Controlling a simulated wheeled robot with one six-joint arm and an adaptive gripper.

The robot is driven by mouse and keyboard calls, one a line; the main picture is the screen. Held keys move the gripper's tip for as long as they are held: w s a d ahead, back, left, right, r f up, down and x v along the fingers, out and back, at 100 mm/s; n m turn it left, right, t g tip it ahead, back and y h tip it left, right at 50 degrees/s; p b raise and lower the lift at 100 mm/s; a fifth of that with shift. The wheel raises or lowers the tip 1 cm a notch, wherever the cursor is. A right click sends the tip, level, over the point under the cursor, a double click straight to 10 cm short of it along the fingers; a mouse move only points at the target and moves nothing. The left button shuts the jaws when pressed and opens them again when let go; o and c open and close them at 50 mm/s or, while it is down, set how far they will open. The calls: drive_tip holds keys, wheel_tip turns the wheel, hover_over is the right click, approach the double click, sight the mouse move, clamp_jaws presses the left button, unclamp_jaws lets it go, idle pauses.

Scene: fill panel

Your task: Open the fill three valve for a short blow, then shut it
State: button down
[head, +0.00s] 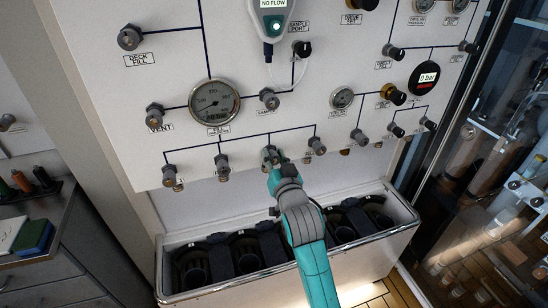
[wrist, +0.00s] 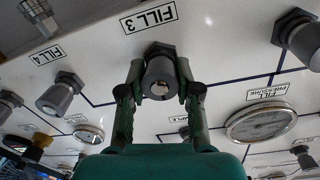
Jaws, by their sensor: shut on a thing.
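The fill three valve is a grey knob on the white panel, seen end-on in the wrist view (wrist: 160,78) under an upside-down "FILL 3" label (wrist: 149,18). It shows in the head view as the third knob (head: 270,152) of the lower row. My gripper (wrist: 160,96) is shut on this knob, one finger on each side. In the head view my gripper (head: 273,168) reaches up to the knob from below and hides part of it. I cannot tell from the frames how far the knob is turned.
Neighbouring knobs stand close by, including fill four (wrist: 55,98). The fill pressure gauge (head: 214,102) is above left. A handheld meter (head: 272,18) at the top reads "NO FLOW". A round display (head: 424,78) reads 0 bar. A rack (head: 185,292) with dark cylinder wells stands below.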

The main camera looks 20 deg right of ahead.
drive_tip(key=n, duration=0.4)
drive_tip(key=shift+n, duration=0.3)
drive_tip(key=n, duration=0.4)
drive_tip(key=shift+a+n, duration=0.1)
drive_tip(key=shift+n, duration=0.2)
drive_tip(key=n, duration=0.4)
drive_tip(key=shift+n+t+y, duration=0.3)
drive_tip(key=shift+n, duration=0.1)
drive_tip(key=n, duration=0.5)
drive_tip(key=shift+a+f, duration=0.1)
drive_tip(key=shift+n, duration=0.3)
drive_tip(key=c, duration=0.8)
unclamp_jaws()
